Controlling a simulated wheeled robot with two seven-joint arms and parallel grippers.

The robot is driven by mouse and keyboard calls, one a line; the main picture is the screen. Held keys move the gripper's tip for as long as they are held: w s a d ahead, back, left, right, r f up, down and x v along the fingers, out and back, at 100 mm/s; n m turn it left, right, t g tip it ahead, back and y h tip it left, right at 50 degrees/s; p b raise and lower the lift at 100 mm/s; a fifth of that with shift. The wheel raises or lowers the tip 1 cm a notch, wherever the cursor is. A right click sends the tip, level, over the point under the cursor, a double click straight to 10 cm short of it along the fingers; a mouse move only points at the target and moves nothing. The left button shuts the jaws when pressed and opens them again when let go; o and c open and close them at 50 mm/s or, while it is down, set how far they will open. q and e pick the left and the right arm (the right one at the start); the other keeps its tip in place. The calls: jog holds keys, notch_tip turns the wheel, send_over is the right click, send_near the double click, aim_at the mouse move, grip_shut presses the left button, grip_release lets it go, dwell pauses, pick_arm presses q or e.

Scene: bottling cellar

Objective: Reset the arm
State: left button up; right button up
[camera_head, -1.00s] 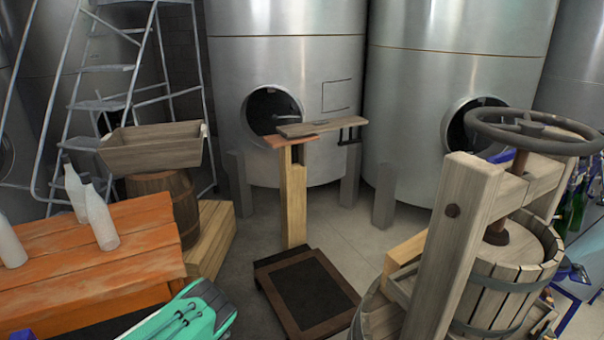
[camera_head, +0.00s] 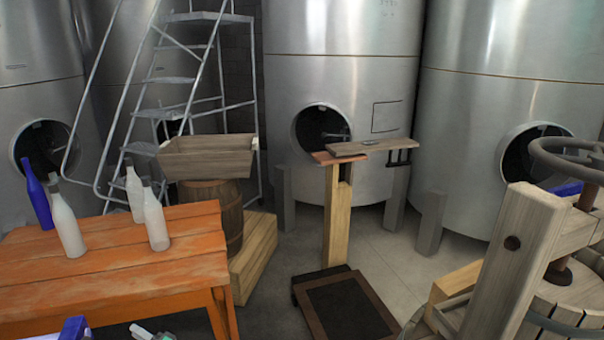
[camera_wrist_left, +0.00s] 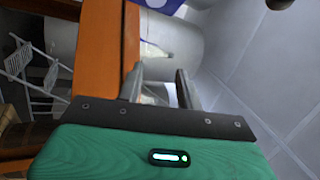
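My left gripper (camera_wrist_left: 160,88) shows in the left wrist view with its two grey fingers apart in front of the green wrist body. I see nothing clamped between the fingers; pale, blurred shapes lie beyond them. In the head view only a small part of my left arm's end shows at the bottom edge, below and in front of the orange wooden table (camera_head: 110,268), and its fingers cannot be made out. The table's orange wood also runs close beside the fingers in the left wrist view (camera_wrist_left: 97,50). My right gripper is not in view.
White bottles (camera_head: 67,222) and a blue bottle (camera_head: 37,202) stand on the table. A wooden trough (camera_head: 208,160) sits over a barrel (camera_head: 222,212). A platform scale (camera_head: 345,308) stands mid-floor, a wooden press (camera_head: 520,262) at right. Steel tanks (camera_head: 340,75) line the back.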

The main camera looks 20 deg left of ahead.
pick_arm(q)
jog(key=w+d+f+m+t+h, duration=0.3)
jog(key=f+t+h, duration=0.1)
jog(key=f+t, duration=0.3)
jog(key=w+d+f+m+t+h, duration=0.2)
jog(key=d+f+m+t+h, duration=0.15)
jog(key=f+t, duration=0.3)
jog(key=s+d+f+g+h, duration=0.1)
jog(key=s+d+f+h, duration=0.35)
jog(key=d+f, duration=0.3)
jog(key=s+d+f+h, duration=0.3)
jog(key=d+f+h, duration=0.2)
jog(key=d+f, duration=0.3)
jog(key=s+d+f+g+h, duration=0.1)
jog(key=s+d+f+g, duration=0.2)
jog(key=s, duration=0.9)
jog(key=s+d+f+g+h, duration=0.2)
jog(key=s+d+f+g, duration=0.1)
jog(key=s+d+f, duration=0.4)
jog(key=s+d+f+n+g+h, duration=0.1)
jog(key=s+d+f+g, duration=0.3)
jog(key=s+d, duration=0.5)
jog(key=s+f+h, duration=0.1)
jog(key=s, duration=0.8)
jog(key=shift+d+f, duration=0.25)
jog(key=shift+d, duration=0.05)
jog(key=shift+s, duration=0.1)
